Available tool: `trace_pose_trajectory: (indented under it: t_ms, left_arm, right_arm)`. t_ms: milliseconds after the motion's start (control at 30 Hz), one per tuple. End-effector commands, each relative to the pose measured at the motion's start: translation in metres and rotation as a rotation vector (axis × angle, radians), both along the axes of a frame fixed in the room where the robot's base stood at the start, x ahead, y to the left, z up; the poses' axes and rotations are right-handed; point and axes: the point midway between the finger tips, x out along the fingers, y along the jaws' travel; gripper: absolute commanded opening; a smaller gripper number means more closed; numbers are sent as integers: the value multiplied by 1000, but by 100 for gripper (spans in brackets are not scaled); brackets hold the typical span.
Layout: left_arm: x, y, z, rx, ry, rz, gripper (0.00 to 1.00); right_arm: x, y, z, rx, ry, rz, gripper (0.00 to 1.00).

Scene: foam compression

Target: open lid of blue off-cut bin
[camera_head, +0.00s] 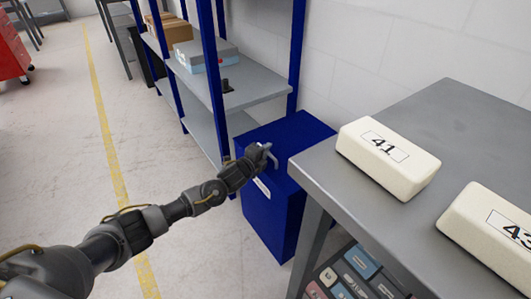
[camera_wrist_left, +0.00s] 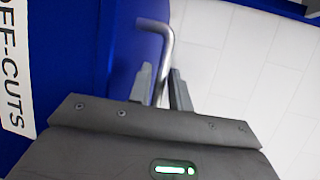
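The blue off-cut bin (camera_head: 272,205) stands on the floor between the shelf rack and the grey table. Its lid (camera_head: 300,131) looks flat and shut. A white label reading "OFF-CUTS" (camera_wrist_left: 15,75) shows on the blue face in the left wrist view. A bent metal handle (camera_wrist_left: 163,45) sticks out from the blue face. My left gripper (camera_head: 262,158) is at the bin's upper front edge. In the left wrist view its two fingers (camera_wrist_left: 163,88) are close together on either side of the handle, shut on it. My right gripper is out of view.
The grey table (camera_head: 440,115) stands close at right, bearing foam blocks marked 41 (camera_head: 385,160) and 43 (camera_head: 490,225). A blue-framed shelf rack (camera_head: 255,82) with boxes stands behind the bin. Open floor (camera_head: 60,150) lies to the left.

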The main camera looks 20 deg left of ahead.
Motion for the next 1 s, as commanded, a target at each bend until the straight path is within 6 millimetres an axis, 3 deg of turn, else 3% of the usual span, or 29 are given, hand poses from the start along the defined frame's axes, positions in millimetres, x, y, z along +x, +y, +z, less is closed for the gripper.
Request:
trace_pose_trajectory:
  t_ms: [367, 500, 1000]
  left_arm:
    - [4, -1, -1, 0, 0, 0, 18]
    - [4, -1, -1, -1, 0, 1, 0]
    - [4, 2, 3, 5, 7, 5, 0]
  right_arm:
    - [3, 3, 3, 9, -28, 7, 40]
    - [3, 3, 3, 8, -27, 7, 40]
    - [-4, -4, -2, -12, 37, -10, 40]
